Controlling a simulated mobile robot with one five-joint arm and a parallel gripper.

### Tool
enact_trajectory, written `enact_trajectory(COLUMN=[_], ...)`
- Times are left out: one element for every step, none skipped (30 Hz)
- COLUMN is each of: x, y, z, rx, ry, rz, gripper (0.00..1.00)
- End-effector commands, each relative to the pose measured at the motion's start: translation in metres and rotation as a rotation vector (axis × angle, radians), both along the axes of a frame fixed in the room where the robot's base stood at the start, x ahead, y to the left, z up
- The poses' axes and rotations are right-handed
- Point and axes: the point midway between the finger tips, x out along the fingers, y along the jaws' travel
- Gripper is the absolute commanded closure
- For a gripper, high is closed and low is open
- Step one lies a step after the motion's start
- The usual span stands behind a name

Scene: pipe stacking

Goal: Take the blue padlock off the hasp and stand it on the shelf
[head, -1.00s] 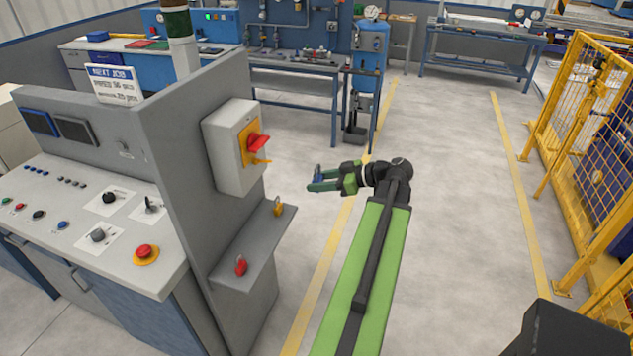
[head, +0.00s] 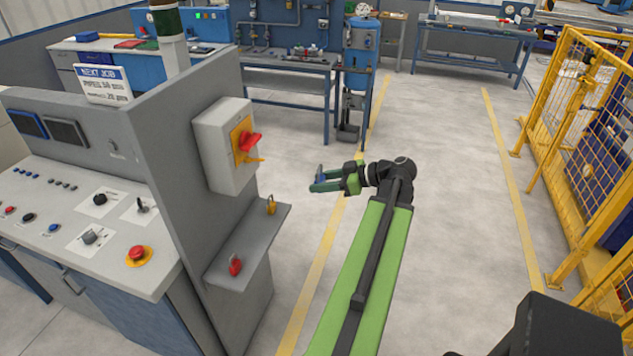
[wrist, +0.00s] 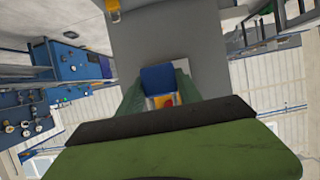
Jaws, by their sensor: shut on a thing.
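The blue padlock (head: 320,174) is held in my gripper (head: 322,184), which is shut on it. In the wrist view the blue padlock (wrist: 158,79) sits between the green fingers (wrist: 157,92). It is in the air, clear of the switch box (head: 222,146) and to its right in the head view. The box carries a yellow plate with a red handle (head: 249,142) and a yellow hasp tab (head: 252,159); no padlock shows on it. The grey shelf (head: 247,243) juts from the console side below the box, lower left of my gripper.
A red padlock (head: 235,266) stands near the shelf's front end and a yellow padlock (head: 271,205) near its far end, with bare shelf between them. A yellow mesh fence (head: 575,130) is at the right. The floor around my arm is clear.

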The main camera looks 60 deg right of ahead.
Motion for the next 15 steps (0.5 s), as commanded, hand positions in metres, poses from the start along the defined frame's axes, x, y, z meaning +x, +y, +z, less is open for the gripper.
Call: enact_trajectory(x=[-0.003, -0.005, -0.007, -0.009, -0.011, -0.013, -0.014, -0.016, -0.018, -0.020, -0.022, -0.024, -0.026, -0.027, -0.030], y=[-0.001, -0.002, -0.003, -0.003, -0.003, -0.004, -0.004, -0.004, -0.005, -0.005, -0.006, -0.007, -0.007, -0.008, -0.008], z=[0.000, 0.000, 0.000, 0.000, 0.000, 0.000, 0.000, 0.000, 0.000, 0.000, 0.000, 0.000, 0.000, 0.000, 0.000], rx=[0.000, -0.001, -0.001, -0.001, -0.001, -0.001, 0.000, 0.000, 0.000, 0.000, -0.001, -0.001, -0.001, -0.001, -0.001], ry=[0.000, 0.000, 0.000, 0.000, 0.000, 0.000, 0.000, 0.000, 0.000, 0.000, 0.000, 0.000, 0.000, 0.000, 0.000], rz=[-0.001, -0.002, -0.002, -0.002, -0.002, -0.002, -0.001, -0.001, -0.001, -0.001, -0.002, -0.002, -0.002, -0.002, -0.002], gripper=[1.00, 1.00, 1.00, 1.00, 1.00, 1.00, 1.00, 1.00, 1.00, 1.00, 1.00, 1.00, 1.00, 1.00, 1.00])
